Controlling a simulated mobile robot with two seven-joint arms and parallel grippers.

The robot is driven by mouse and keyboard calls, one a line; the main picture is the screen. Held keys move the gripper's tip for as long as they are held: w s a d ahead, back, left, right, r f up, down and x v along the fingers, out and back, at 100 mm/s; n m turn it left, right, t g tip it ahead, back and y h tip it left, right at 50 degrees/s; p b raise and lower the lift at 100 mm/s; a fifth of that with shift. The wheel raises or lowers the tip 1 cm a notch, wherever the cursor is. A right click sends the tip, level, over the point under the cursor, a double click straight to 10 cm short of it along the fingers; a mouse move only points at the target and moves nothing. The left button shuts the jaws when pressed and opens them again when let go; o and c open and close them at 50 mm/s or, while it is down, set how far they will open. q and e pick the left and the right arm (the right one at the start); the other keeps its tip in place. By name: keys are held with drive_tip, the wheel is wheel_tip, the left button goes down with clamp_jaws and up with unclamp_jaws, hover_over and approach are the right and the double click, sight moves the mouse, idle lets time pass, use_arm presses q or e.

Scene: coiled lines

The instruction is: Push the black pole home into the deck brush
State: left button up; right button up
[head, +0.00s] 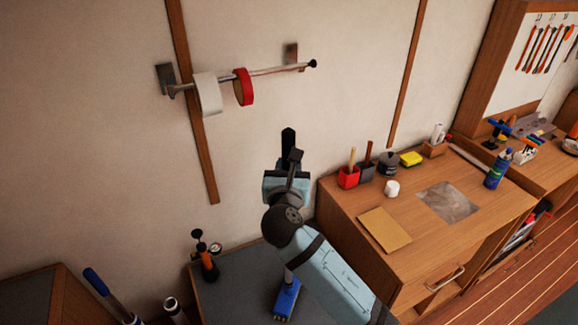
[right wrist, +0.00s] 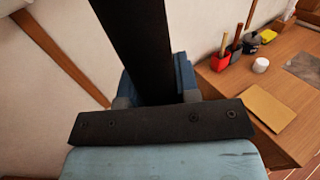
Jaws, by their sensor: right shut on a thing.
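The black pole (head: 288,138) stands roughly upright in front of the wall in the head view, its upper end showing above my right gripper. My right gripper (head: 287,172) is shut on it. In the right wrist view the black pole (right wrist: 143,50) rises from between the fingers (right wrist: 157,100) and leaves the top of the picture. The deck brush (head: 286,300) is blue with pale bristles and sits on a dark grey surface below my right arm. A pale upright piece shows just above it. My forearm hides the pole's lower end and where it meets the brush. My left gripper is out of view.
A wooden cabinet (head: 405,250) with pots, a sanding sheet and a spray can stands to the right. A small orange and black pump (head: 207,262) stands left of the brush on the grey surface (head: 235,290). A wall rail (head: 280,70) holds white and red rolls.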

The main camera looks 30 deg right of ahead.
drive_tip(key=shift+f+b, duration=0.3)
drive_tip(key=shift+f, duration=0.75)
idle(0.4)
drive_tip(key=o, duration=1)
drive_tip(key=shift+o, duration=0.2)
